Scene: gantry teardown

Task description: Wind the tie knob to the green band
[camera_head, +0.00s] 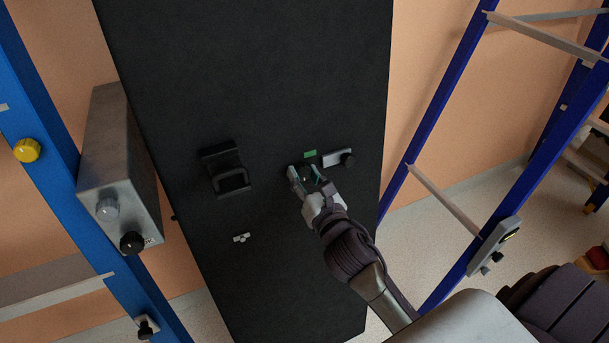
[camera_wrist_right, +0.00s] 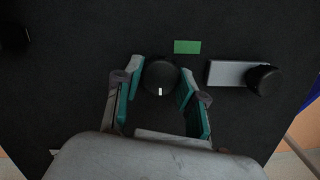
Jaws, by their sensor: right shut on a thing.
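The tie knob (camera_wrist_right: 160,76) is a round black knob on a tall black panel (camera_head: 250,60), with a white mark on its face. In the right wrist view the mark points down, toward my palm. The green band (camera_wrist_right: 187,47) is a small rectangle on the panel, above and to the right of the knob; it also shows in the head view (camera_head: 310,154). My right gripper (camera_wrist_right: 160,84) has its teal-padded fingers on both sides of the knob and is shut on it. In the head view my right gripper (camera_head: 307,175) hides most of the knob. My left gripper is not in view.
A grey plate with a black knob (camera_wrist_right: 262,80) sits just right of the green band. A black handle (camera_head: 229,172) is left on the panel. A grey box with knobs (camera_head: 118,180) and a blue post with a yellow knob (camera_head: 27,150) stand at left.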

